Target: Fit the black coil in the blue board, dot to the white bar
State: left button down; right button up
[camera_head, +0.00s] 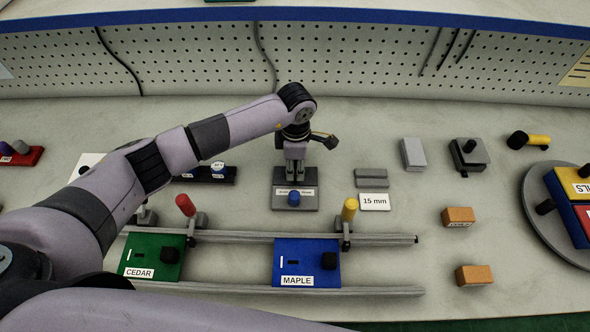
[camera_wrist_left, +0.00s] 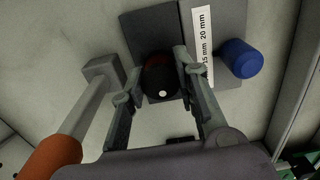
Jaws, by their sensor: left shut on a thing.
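My left gripper (camera_head: 296,172) points down over a grey fixture (camera_head: 280,206) behind the rails. In the left wrist view its fingers (camera_wrist_left: 162,85) are shut on the black coil (camera_wrist_left: 157,75), whose end carries a white dot (camera_wrist_left: 162,93); a dark red part shows at its far side. In the head view the coil cannot be made out between the fingers. The blue board (camera_head: 307,277), labelled MAPLE, sits between the rails, with a white bar (camera_head: 282,258), a small dark slot (camera_head: 293,262) and a black block (camera_head: 328,260). My right gripper is out of view.
A blue cylinder (camera_head: 294,198) stands on the fixture, beside its scale. A green CEDAR board (camera_head: 150,250) shares the rails (camera_head: 380,238). Red (camera_head: 186,205) and yellow (camera_head: 349,209) clamp handles stand up along the back rail. A 15 mm card (camera_head: 374,202) lies right of the fixture.

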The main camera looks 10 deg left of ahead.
aim_at(295, 166)
pick_arm(q)
jog(key=shift+r+p, duration=0.3)
jog(key=shift+r, duration=0.4)
jog(key=shift+r, duration=0.25)
jog(key=shift+r+p, duration=1.45)
jog(key=shift+r, duration=0.85)
